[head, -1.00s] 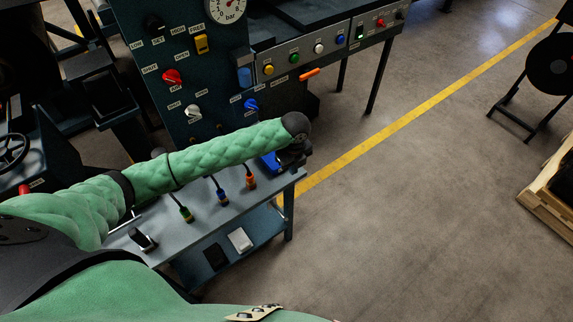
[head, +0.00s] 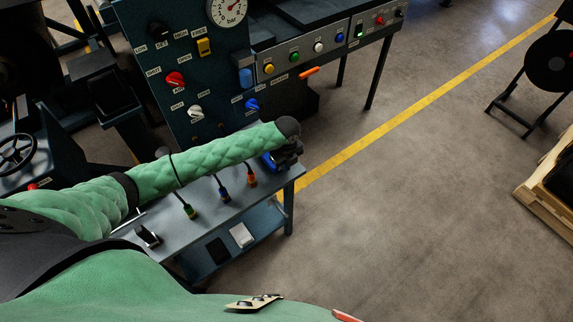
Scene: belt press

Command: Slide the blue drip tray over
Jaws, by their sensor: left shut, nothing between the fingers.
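The blue drip tray (head: 267,161) lies near the far right end of the grey side table (head: 205,215). Only a small part of it shows, since my left arm and gripper cover the rest. My left gripper (head: 290,160) is at the tray's right side, dark and shut, with nothing seen in it. I cannot tell whether its fingers touch the tray. My right gripper is outside the view.
Plugs with green, blue and orange collars (head: 223,194) stand on the table with cables rising from them. A black switch (head: 148,235) sits at its near left. The press panel (head: 190,75) stands behind. Open floor lies to the right, past a yellow line (head: 400,119).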

